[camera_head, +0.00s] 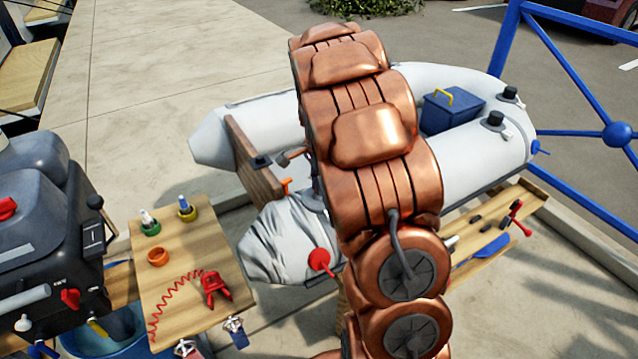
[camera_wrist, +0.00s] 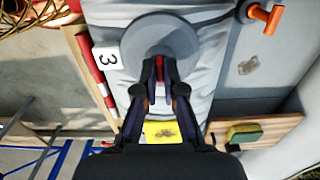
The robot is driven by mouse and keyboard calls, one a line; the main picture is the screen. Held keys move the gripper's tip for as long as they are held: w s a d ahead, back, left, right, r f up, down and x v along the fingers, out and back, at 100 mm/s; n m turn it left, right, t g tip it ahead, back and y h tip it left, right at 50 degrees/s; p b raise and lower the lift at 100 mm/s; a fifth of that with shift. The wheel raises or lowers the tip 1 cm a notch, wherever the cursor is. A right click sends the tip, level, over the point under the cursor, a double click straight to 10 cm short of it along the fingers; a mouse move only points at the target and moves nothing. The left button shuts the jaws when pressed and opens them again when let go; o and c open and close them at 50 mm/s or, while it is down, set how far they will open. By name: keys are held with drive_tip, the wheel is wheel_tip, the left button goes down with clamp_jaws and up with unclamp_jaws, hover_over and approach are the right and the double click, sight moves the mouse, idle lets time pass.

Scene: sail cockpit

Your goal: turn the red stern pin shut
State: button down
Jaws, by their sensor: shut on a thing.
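The red stern pin (camera_wrist: 160,66) shows as a small red piece between my fingertips in the wrist view. It sits at the middle of a grey round disc (camera_wrist: 135,42) on the wrinkled pale tube (camera_wrist: 210,75). My gripper (camera_wrist: 160,72) is shut on it, and the fingers hide most of it. In the head view my copper arm hides the gripper and the held piece. The limp, creased stern tube (camera_head: 285,235) shows there beside my arm, with a red round cap (camera_head: 320,260) on its near side.
An orange handle (camera_wrist: 265,18) is at the wrist view's top right; a white "3" label (camera_wrist: 107,58) is left. A wooden table (camera_head: 205,248) with small parts and a dark motor (camera_head: 45,230) stand left. A wooden bench (camera_head: 490,228) and blue frame (camera_head: 575,70) are right.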

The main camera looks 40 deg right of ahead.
drive_tip(key=c, duration=1.3)
unclamp_jaws()
wheel_tip(320, 180, up, 12)
drive_tip(key=shift+r, duration=0.1)
